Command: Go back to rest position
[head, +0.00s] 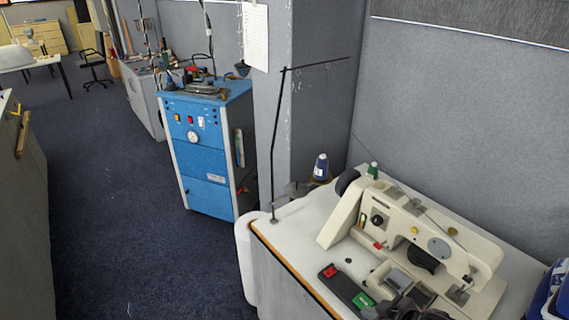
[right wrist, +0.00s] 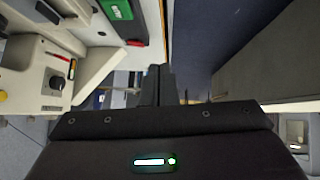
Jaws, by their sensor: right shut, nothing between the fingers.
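My right gripper (head: 408,309) shows only in part, as a dark shape at the bottom edge of the head view, in front of the sewing table. In the right wrist view its two dark fingers (right wrist: 158,84) are together with nothing between them. A cream sewing machine (head: 410,235) stands on the white table (head: 292,235) just beyond the gripper. It also shows at the left of the right wrist view (right wrist: 45,82). My left gripper is in neither view.
A switch box with red and green buttons (head: 345,290) lies at the table's front. A blue steam unit (head: 205,150) stands behind, left of a grey pillar (head: 318,80). Blue crates (head: 552,290) are at the lower right. Dark carpet (head: 110,180) is clear at left, beside a grey cabinet (head: 22,210).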

